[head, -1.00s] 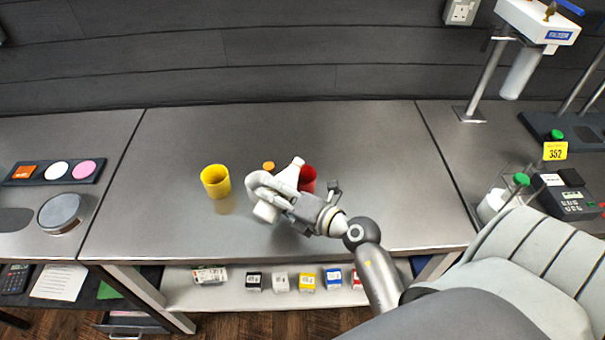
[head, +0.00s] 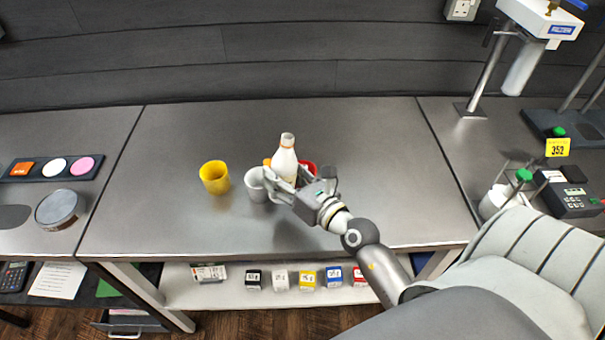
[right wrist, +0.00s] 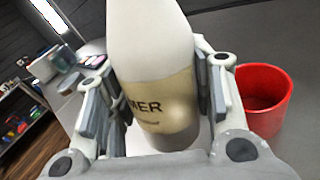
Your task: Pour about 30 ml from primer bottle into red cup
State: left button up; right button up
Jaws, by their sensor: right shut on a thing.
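The primer bottle (head: 285,158), white with a tan label ending in "MER", stands nearly upright in my right gripper (head: 285,187). In the right wrist view the bottle (right wrist: 160,75) is between both fingers, which are shut on it; its top is cut off. The red cup (head: 309,167) stands on the table just right of and behind the bottle, partly hidden by bottle and gripper. The red cup (right wrist: 263,103) also shows to the right of the fingers in the right wrist view. I cannot tell how much liquid it holds. My left gripper is out of view.
A white cup (head: 256,186) stands close left of my right gripper, and a yellow cup (head: 214,178) farther left. A small orange thing (head: 267,162) shows partly behind the bottle. The table (head: 370,150) is clear to the right and at the back.

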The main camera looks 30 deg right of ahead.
jog(key=shift+f+n+b, duration=0.4)
jog(key=shift+n, duration=0.1)
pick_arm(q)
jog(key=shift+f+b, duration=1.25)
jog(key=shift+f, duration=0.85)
pick_arm(e)
jog(key=shift+w+d+f+n+t, duration=0.1)
jog(key=shift+d+f+n+t, duration=0.1)
jog(key=shift+f+n+t, duration=0.45)
jog(key=shift+r+n+g, duration=0.1)
jog(key=shift+n+g, duration=0.15)
